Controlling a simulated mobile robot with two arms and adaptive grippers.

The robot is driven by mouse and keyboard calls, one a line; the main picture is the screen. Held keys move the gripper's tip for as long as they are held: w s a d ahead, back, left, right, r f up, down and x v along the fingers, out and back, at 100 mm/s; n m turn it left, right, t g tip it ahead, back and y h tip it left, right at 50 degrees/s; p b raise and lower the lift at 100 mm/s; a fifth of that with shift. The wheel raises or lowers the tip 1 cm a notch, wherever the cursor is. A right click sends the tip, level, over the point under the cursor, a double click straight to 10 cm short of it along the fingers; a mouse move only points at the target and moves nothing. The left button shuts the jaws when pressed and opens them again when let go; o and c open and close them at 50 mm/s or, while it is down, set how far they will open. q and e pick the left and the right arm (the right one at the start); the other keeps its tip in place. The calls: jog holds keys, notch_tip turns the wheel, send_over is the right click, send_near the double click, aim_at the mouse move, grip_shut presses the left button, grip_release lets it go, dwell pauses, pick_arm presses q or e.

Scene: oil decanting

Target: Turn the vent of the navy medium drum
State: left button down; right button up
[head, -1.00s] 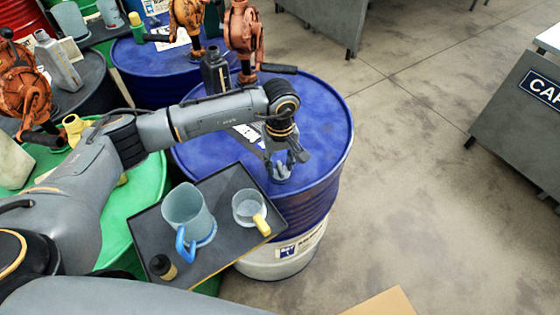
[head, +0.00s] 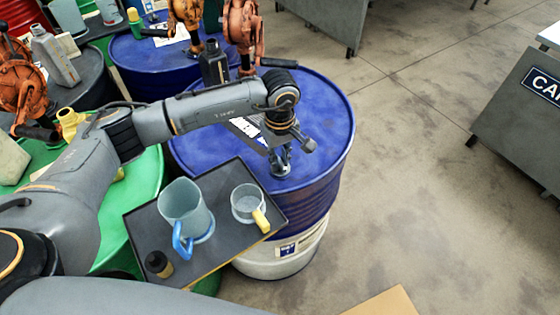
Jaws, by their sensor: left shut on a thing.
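The navy drum (head: 325,105) stands upright in the middle of the head view, with a white band at its base. My left gripper (head: 281,163) points down at the near part of its lid. It is shut on the drum's vent, which the fingers mostly hide. My left forearm crosses over the lid from the left and covers part of the white label. My right gripper is not in view.
A dark tray (head: 223,251) in front of the drum holds a blue-handled jug (head: 187,208), a yellow-handled cup (head: 246,203) and a small dark bottle (head: 158,263). An orange hand pump (head: 243,38) and a dark bottle (head: 214,65) stand behind.

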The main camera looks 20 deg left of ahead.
pick_arm(q)
jog(key=n+b, duration=0.3)
jog(key=shift+f+n, duration=0.25)
jog(key=shift+n, duration=0.15)
jog(key=n+b, duration=0.4)
jog(key=shift+s+n, duration=0.1)
jog(key=shift+n, duration=0.2)
jog(key=n+b, duration=0.2)
jog(key=n, duration=0.1)
jog(key=shift+s+r, duration=0.1)
jog(key=shift+r+n+b, duration=0.15)
jog(key=shift+n+b, duration=0.95)
jog(key=shift+n, duration=1)
jog(key=c, duration=1.3)
grip_release()
